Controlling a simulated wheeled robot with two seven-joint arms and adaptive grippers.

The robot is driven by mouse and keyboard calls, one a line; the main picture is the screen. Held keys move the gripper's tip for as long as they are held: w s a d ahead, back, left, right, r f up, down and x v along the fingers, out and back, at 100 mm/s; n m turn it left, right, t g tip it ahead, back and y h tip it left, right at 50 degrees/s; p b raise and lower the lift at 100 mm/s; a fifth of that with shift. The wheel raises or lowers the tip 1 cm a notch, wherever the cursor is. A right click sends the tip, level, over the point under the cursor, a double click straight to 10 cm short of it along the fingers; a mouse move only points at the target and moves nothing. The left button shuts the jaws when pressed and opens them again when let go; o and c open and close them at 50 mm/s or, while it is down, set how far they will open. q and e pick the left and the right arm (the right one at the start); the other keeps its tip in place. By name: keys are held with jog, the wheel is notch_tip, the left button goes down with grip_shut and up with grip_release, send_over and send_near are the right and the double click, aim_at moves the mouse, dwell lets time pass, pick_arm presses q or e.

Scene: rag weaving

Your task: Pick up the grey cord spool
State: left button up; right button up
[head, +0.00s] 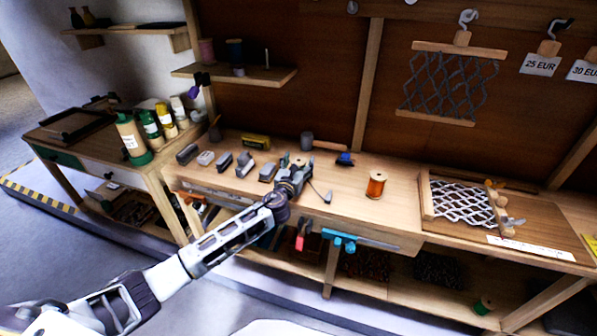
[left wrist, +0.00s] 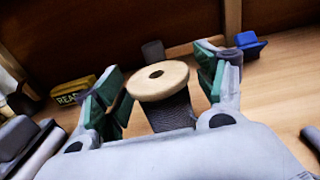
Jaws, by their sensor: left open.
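The grey cord spool (left wrist: 172,110) stands on the bench with a pale wooden top flange and dark grey cord below. In the left wrist view it is between the two spread green-padded fingers of my left gripper (left wrist: 163,72), with a gap visible on both sides. The gripper is open. In the head view my left gripper (head: 296,172) is over the middle of the bench and mostly hides the spool. The spool's foot is hidden by the gripper body in the wrist view. My right gripper is not in view.
On the bench (head: 340,208), an orange spool (head: 376,186) stands to the right, with a blue item (head: 345,159) and grey cylinder (head: 306,141) behind. Several grey tools lie left, near a yellow box (head: 256,142). A net frame (head: 462,205) lies at the right.

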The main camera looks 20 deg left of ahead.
pick_arm(q)
jog(key=shift+c, duration=0.2)
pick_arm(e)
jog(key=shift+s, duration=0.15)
pick_arm(q)
jog(key=c, duration=1)
jog(key=shift+r, duration=0.1)
jog(key=shift+c, duration=0.2)
jog(key=shift+r, duration=0.55)
notch_tip(320, 180, up, 9)
jog(key=p, duration=0.2)
jog(key=shift+f+p, duration=0.15)
jog(key=shift+p, duration=0.15)
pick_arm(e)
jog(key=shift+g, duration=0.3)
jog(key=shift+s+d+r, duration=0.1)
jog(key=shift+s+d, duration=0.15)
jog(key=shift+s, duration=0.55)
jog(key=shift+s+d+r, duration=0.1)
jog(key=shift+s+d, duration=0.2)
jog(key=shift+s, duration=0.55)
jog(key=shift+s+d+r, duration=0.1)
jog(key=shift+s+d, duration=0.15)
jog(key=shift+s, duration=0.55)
